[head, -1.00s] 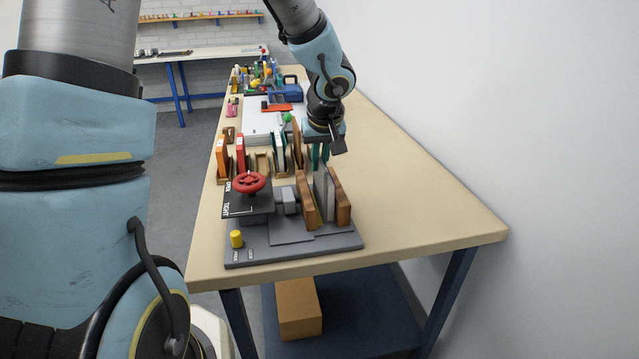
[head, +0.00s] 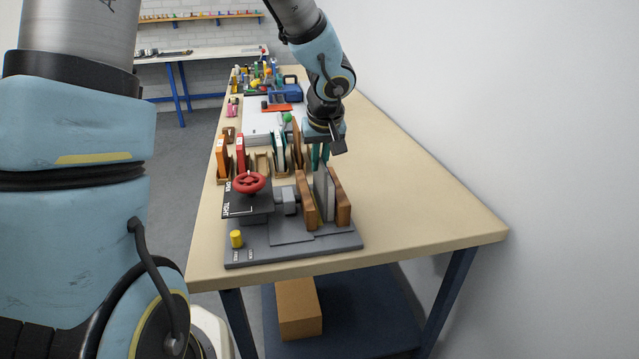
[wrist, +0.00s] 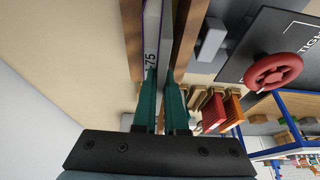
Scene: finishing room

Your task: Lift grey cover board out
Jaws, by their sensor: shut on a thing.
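The grey cover board (head: 324,195) stands upright between two brown wooden jaws of the press on the bench, one jaw on its left (head: 306,200) and one on its right (head: 340,197). My gripper (head: 320,155) comes down over its far end. In the wrist view the teal fingers of my gripper (wrist: 161,95) are shut on the board, which shows as a pale strip (wrist: 153,40) with the marking "75". The wooden jaws lie along both sides of it. The press has a red handwheel (head: 249,183) on a dark plate marked "TIGHT".
A yellow knob (head: 237,239) sits on the press's grey base (head: 290,250). Behind it stand an orange board (head: 222,157) and a red board (head: 240,153) in wooden holders. The bench (head: 420,215) is clear to the right, up to the white wall.

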